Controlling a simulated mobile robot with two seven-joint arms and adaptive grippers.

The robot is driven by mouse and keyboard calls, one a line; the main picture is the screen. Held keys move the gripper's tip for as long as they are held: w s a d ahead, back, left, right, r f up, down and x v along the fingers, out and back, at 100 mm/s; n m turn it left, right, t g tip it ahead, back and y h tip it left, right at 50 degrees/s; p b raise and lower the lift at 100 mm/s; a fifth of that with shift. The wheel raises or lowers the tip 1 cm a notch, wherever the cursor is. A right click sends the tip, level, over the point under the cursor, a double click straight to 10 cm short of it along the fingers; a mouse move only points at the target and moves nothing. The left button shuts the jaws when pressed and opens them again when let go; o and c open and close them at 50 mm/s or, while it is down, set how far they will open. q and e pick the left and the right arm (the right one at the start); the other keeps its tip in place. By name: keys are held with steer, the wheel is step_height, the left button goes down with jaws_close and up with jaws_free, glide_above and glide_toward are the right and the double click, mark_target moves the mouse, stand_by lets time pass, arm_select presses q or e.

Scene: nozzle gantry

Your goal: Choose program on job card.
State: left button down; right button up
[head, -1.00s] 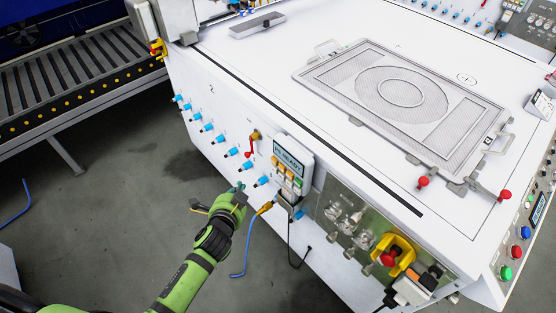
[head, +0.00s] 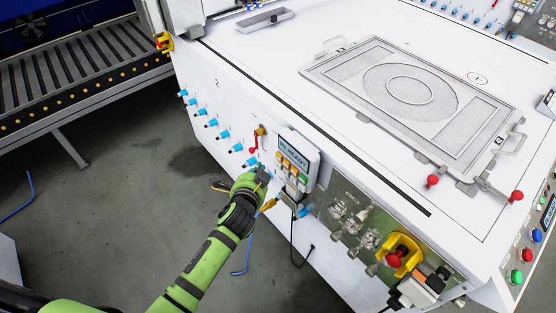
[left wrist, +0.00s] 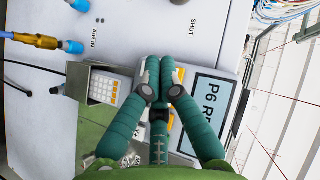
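A white control box (head: 297,152) with a screen (head: 292,147) hangs on the near side of the white machine. Coloured buttons (head: 290,170), orange, yellow, green and white, sit below the screen. My left gripper (head: 261,174) is just left of these buttons. In the left wrist view its green fingers (left wrist: 160,70) are together and empty, in front of the button area. Contact with a button cannot be told. No job card can be clearly read. My right gripper is not in view.
Blue-tipped fittings (head: 211,123) line the machine's side, with a red-handled valve (head: 255,139). A yellow-collared red knob (head: 397,255) is at lower right. A framed mesh plate (head: 410,98) lies on top. A small keypad (left wrist: 103,89) shows near the fingers.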

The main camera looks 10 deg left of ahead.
mark_target(279, 157)
arm_select(q)
steer(key=shift+w+d+b, duration=0.35)
steer(key=shift+w+d, duration=0.75)
steer(key=shift+w, duration=0.25)
steer(key=shift+w, duration=0.1)
stand_by(0.5)
steer(key=shift+w+d, duration=0.25)
steer(key=shift+w+d+r, duration=0.1)
steer(key=shift+w+d, duration=0.25)
steer(key=shift+w, duration=0.05)
stand_by(1.0)
steer(key=shift+s+a, duration=0.1)
steer(key=shift+s, duration=0.05)
steer(key=shift+s+a+p, duration=0.45)
steer(key=shift+s+a, duration=0.05)
steer(key=shift+s, duration=0.15)
steer(key=shift+a, duration=0.1)
